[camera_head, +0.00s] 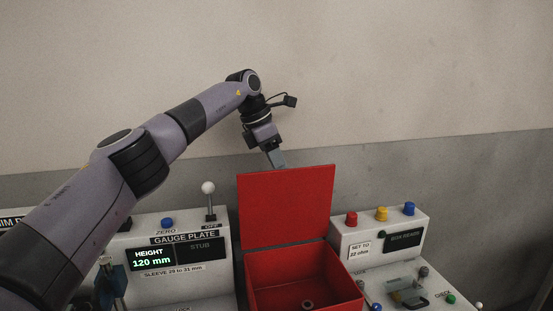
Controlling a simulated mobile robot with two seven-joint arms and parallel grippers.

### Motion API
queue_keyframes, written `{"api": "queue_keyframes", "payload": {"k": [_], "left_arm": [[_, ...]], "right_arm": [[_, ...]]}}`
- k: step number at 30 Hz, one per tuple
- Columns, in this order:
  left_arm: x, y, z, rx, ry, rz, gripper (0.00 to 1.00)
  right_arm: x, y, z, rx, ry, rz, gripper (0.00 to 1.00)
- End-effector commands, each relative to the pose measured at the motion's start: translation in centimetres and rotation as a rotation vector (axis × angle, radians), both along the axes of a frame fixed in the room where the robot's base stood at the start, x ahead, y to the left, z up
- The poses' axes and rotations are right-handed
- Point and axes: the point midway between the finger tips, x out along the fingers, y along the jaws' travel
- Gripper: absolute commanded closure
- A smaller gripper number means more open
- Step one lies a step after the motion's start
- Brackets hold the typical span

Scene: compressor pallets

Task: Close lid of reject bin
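The red reject bin (302,267) stands at the bottom centre of the head view with its open top facing up. Its red lid (288,207) stands raised, close to upright, at the bin's back edge. A small ring-shaped part (307,304) lies inside the bin. My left gripper (276,160) points down at the top edge of the lid, toward its left half. My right gripper is not in view.
A gauge plate box (205,281) with a white-knobbed lever (208,188) stands left of the bin. A white box (352,231) with red, yellow and blue buttons stands right of it. A grey wall rises behind. The space above the bin's opening is clear.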

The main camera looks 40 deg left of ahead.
Motion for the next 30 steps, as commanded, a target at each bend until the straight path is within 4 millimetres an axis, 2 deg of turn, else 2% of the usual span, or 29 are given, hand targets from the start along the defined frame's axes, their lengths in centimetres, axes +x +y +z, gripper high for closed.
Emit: {"api": "queue_keyframes", "payload": {"k": [8, 30], "left_arm": [[-0.1, 0.1, 0.2, 0.0, -0.002, 0.002, 0.62], [-1.7, 1.2, 5.0, 0.0, -0.001, 0.0, 0.62]], "right_arm": [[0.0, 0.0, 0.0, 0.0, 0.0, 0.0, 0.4], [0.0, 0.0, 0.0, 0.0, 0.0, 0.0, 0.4]]}}
